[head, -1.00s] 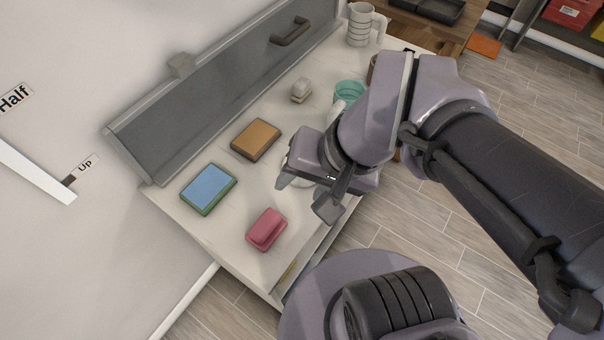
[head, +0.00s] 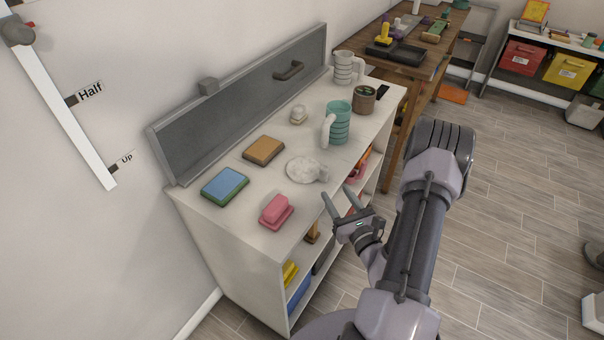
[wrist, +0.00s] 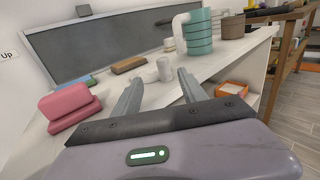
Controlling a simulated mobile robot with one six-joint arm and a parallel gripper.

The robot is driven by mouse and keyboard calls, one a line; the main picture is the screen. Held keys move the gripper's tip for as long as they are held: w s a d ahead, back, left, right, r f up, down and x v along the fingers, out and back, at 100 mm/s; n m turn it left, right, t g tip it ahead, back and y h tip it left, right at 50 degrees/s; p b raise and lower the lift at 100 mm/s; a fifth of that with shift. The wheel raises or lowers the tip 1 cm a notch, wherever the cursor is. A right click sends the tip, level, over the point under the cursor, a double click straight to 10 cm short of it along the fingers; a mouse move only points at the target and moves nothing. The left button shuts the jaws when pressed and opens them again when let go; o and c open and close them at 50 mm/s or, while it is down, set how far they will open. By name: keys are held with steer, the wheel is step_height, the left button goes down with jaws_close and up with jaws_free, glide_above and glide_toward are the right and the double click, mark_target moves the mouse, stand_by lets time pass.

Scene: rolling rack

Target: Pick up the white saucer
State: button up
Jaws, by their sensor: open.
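The white saucer (head: 302,169) is a pale, marbled disc lying flat on the white rack's top (head: 255,200). A small white object (head: 323,173) is at its right edge; I cannot tell if it rests on the saucer. This object also shows in the wrist view (wrist: 165,70), between the fingers. My gripper (head: 337,192) is open and empty, in front of the rack's front edge. It is apart from the saucer, its fingers pointing toward the top.
A teal ribbed mug (head: 340,128) stands behind the saucer. A pink block (head: 277,210), tan block (head: 263,150) and blue-green block (head: 224,186) lie to the left. A small pale object (head: 298,115), brown pot (head: 365,99) and white mug (head: 345,68) stand farther back.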

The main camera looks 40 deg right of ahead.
mark_target(326, 172)
steer(key=x, duration=0.3)
steer(key=b+x, duration=0.1)
steer(key=x, duration=0.7)
steer(key=shift+d+r, duration=0.3)
jaws_close()
